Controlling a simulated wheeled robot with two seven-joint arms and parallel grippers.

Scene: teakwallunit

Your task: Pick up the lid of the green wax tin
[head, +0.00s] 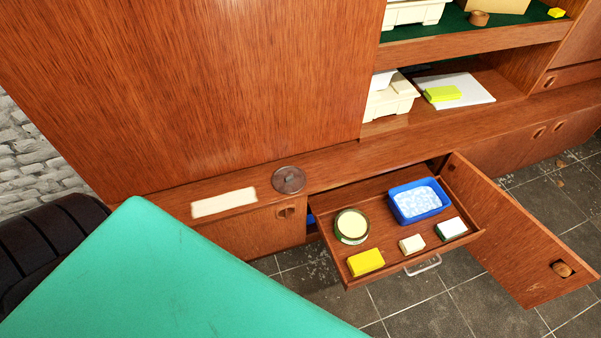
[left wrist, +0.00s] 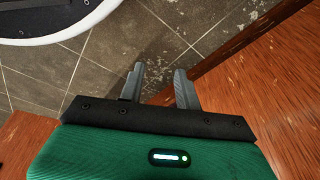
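A round, open green tin (head: 352,226) with a pale cream filling stands in the pulled-out drawer, at its left side. A flat round grey-brown disc with a small raised grip (head: 289,180), which looks like the tin's lid, lies on the cabinet ledge behind and left of the drawer. My left gripper (left wrist: 160,72) shows only in the left wrist view. Its two fingers are apart with nothing between them, above the tiled floor and away from the tin and disc. My right gripper is in neither view.
The drawer (head: 322,238) also holds a blue tray (head: 391,206), a yellow block (head: 366,262) and two small pale-topped blocks. A cabinet door (head: 520,235) hangs open on its right. A pale strip (head: 224,202) lies left of the disc. Shelves with cream bins (head: 390,102) rise behind.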

